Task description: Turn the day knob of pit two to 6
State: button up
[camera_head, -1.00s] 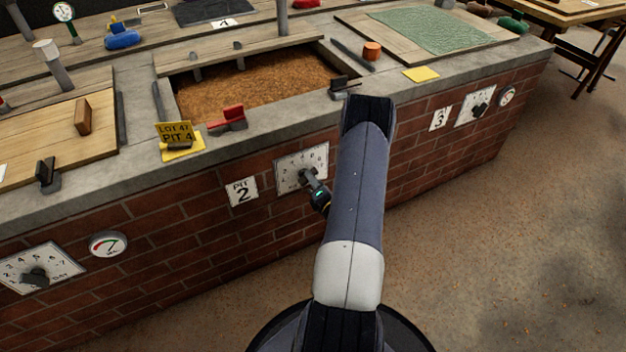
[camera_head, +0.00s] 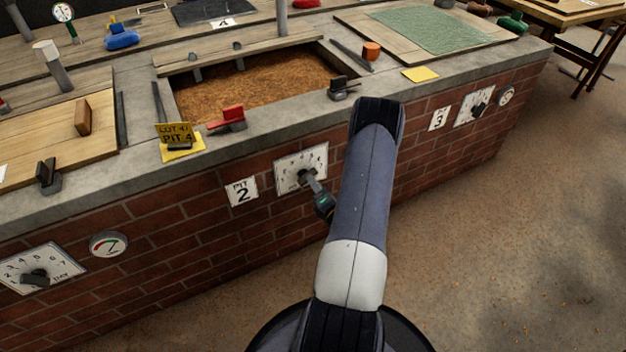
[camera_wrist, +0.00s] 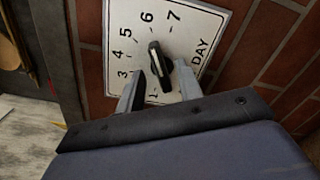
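The pit two dial plate (camera_head: 287,163) is white and sits on the brick front, right of the "PIT 2" sign (camera_head: 241,191). In the wrist view the plate (camera_wrist: 192,22) shows numbers and the word DAY. Its black knob (camera_wrist: 158,65) has a pale line along it, and the upper end points at about the 6. My gripper (camera_wrist: 160,80) is open, with one finger on each side of the knob and visible gaps between. In the head view my gripper (camera_head: 313,184) is in front of the dial and hides part of it. Contact with the knob cannot be told.
The "PIT 3" sign (camera_head: 439,118) and its dial (camera_head: 474,106) are to the right. Another dial (camera_head: 40,268) and a round gauge (camera_head: 108,244) are at the left. The concrete ledge (camera_head: 235,140) runs above. The floor at right is clear.

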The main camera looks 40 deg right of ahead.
jog(key=p+v, duration=0.1)
jog(key=v, duration=0.7)
jog(key=b+x, duration=0.1)
jog(key=x, duration=0.9)
jog(key=shift+w+b, duration=0.25)
jog(key=shift+b, duration=0.1)
jog(key=shift+d, duration=0.1)
jog(key=p+v, duration=0.2)
jog(key=v, duration=0.9)
jog(key=w+d+n+b, duration=0.1)
jog(key=w+d+n, duration=0.1)
jog(key=w+n, duration=0.4)
jog(key=w, duration=0.5)
jog(key=shift+r, duration=0.25)
jog(key=shift+s+a, duration=0.1)
